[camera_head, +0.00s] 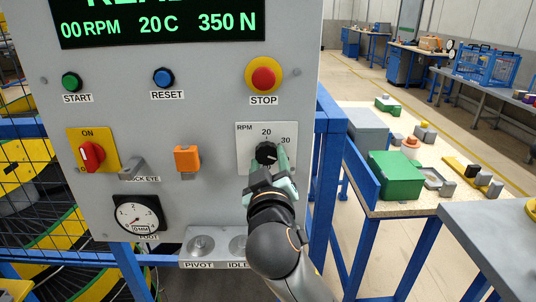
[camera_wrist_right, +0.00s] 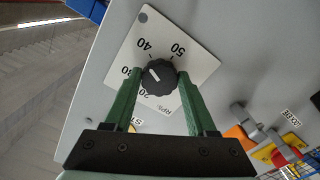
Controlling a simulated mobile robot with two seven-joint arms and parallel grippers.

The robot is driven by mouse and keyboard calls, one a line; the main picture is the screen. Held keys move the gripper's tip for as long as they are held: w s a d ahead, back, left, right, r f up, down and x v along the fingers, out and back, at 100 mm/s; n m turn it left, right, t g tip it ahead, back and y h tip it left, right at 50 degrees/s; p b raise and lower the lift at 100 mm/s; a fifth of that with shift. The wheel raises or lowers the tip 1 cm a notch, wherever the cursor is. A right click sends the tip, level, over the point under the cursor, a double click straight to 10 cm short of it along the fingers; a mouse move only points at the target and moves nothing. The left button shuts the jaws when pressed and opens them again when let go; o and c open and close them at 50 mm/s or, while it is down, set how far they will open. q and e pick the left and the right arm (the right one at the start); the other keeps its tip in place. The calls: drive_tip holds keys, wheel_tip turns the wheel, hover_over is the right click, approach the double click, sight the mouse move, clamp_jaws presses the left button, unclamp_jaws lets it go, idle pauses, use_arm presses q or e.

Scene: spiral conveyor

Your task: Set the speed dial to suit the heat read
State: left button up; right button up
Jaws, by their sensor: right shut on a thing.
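The speed dial (camera_head: 266,153) is a black ribbed knob on a white plate (camera_head: 247,134) marked RPM, 20 and 30, at the panel's right. It also shows in the right wrist view (camera_wrist_right: 159,78), with 40 and 50 visible too. Its white pointer line seems to point between 30 and 40. My right gripper (camera_head: 269,164) has its green fingers on either side of the knob, shut on it; they partly hide the plate. The green display (camera_head: 160,25) reads 20 C and 350 N, with an RPM figure ending in 00, cut off at left. My left gripper is not in view.
Around the dial are the red STOP button (camera_head: 263,76), blue RESET button (camera_head: 163,77), green START button (camera_head: 71,82), orange block (camera_head: 187,159) and red ON switch (camera_head: 91,155). A round gauge (camera_head: 138,217) sits lower left. A bench with a green box (camera_head: 396,175) stands right.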

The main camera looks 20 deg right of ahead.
drive_tip(key=shift+r+n+p, duration=0.35)
drive_tip(key=shift+n+p, duration=0.55)
drive_tip(key=shift+p, duration=0.15)
drive_tip(key=n+p, duration=0.3)
drive_tip(key=p, duration=0.1)
drive_tip(key=shift+d+n+p, duration=0.1)
drive_tip(key=shift+n+p, duration=0.2)
drive_tip(key=shift+p, duration=0.1)
drive_tip(key=shift+n+p, duration=0.4)
drive_tip(key=shift+p, duration=0.1)
drive_tip(key=n+p, duration=0.3)
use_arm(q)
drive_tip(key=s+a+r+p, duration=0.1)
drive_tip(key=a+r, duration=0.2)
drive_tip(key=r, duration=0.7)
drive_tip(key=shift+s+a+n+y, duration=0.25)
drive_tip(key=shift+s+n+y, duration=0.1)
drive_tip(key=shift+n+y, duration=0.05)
use_arm(e)
drive_tip(key=shift+f+n, duration=0.1)
drive_tip(key=shift+n, duration=0.5)
drive_tip(key=o, duration=1.4)
